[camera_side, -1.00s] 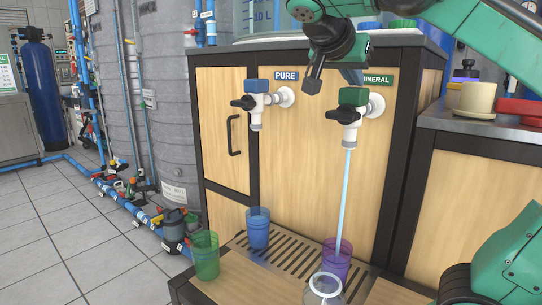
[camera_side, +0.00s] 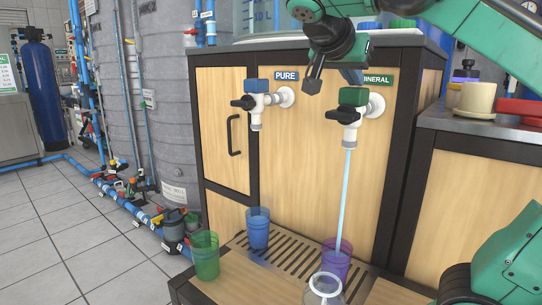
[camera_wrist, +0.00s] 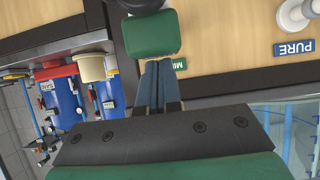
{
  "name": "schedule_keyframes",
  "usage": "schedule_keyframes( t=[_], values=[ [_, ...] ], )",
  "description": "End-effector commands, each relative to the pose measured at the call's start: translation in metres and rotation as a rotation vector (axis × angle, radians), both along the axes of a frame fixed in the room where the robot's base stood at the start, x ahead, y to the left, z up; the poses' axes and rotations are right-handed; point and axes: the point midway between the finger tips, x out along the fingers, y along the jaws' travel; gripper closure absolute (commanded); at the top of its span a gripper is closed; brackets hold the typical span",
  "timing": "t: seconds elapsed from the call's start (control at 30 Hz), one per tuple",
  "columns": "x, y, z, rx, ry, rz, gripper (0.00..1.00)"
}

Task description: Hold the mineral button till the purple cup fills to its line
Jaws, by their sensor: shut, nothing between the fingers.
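The mineral tap has a green block-shaped button (camera_side: 353,96) on a white body with a black lever, beside a green MINERAL label (camera_side: 378,79). My gripper (camera_side: 354,82) is shut, its blue fingers together with their tips at the top of the button. The wrist view shows the closed fingers (camera_wrist: 158,68) against the near edge of the green button (camera_wrist: 152,35). A pale blue stream (camera_side: 345,190) runs from the mineral spout into the purple cup (camera_side: 336,268) on the drip grate. The cup's fill line and water level are too small to make out.
The PURE tap (camera_side: 257,100), with a blue button, is to the left and not running. A blue cup (camera_side: 257,235) stands on the grate (camera_side: 285,258); a green cup (camera_side: 206,263) stands at its left. A clear glass vessel (camera_side: 324,290) stands in front of the purple cup.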

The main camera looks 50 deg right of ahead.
Motion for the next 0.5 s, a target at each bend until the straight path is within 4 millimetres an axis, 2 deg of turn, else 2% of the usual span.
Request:
schedule_keyframes(
  t=[0.37,0.5],
  values=[
    [0.0,0.0,0.001,0.002,0.0,0.0,1.0],
    [0.001,0.0,0.02,0.001,0.0,0.0,1.0]
  ],
)
